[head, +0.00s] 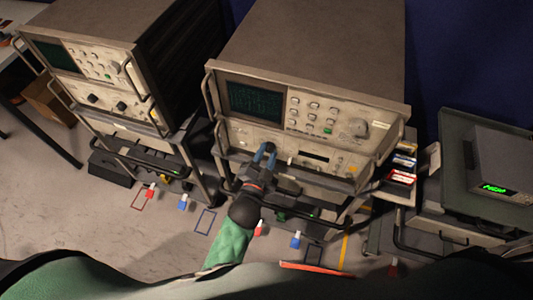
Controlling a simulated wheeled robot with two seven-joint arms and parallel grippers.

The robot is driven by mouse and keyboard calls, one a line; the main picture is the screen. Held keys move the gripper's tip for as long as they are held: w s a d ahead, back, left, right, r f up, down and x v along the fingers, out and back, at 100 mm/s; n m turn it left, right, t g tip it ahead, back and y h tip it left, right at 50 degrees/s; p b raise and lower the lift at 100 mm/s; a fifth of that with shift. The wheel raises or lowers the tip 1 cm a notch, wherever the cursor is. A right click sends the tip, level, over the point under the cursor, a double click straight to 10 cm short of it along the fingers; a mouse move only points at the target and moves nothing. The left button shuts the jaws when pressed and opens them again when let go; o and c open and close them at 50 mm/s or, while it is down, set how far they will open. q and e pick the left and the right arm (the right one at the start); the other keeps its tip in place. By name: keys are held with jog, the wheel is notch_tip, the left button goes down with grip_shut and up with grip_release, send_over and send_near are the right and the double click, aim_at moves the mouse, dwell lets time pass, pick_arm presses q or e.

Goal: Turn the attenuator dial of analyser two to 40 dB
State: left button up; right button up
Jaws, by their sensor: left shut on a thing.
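The nearer analyser (320,120), right of centre, has a dark screen, a button grid and a large light knob on its upper panel. I take it for analyser two, though no label is readable. My left gripper (265,150), with blue fingers, reaches up to the left part of its lower front panel. It is shut on a dial there, which I take for the attenuator dial. The fingers mostly hide the dial, and its setting and scale cannot be read. My right gripper is not in view.
A similar analyser (85,70) stands on a cart at the left. Metal handles and cart rails frame both fronts. Small coloured boxes (402,177) sit at the right of the nearer cart. A grey device with a green display (495,188) stands farther right.

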pick_arm(q)
jog(key=m, duration=0.2)
jog(key=shift+m, duration=0.4)
jog(key=m, duration=0.3)
jog(key=shift+m, duration=0.3)
jog(key=m, duration=0.3)
jog(key=shift+m, duration=0.3)
jog(key=shift+f+m+p, duration=0.1)
jog(key=shift+m+p, duration=0.25)
jog(key=shift+m, duration=1.65)
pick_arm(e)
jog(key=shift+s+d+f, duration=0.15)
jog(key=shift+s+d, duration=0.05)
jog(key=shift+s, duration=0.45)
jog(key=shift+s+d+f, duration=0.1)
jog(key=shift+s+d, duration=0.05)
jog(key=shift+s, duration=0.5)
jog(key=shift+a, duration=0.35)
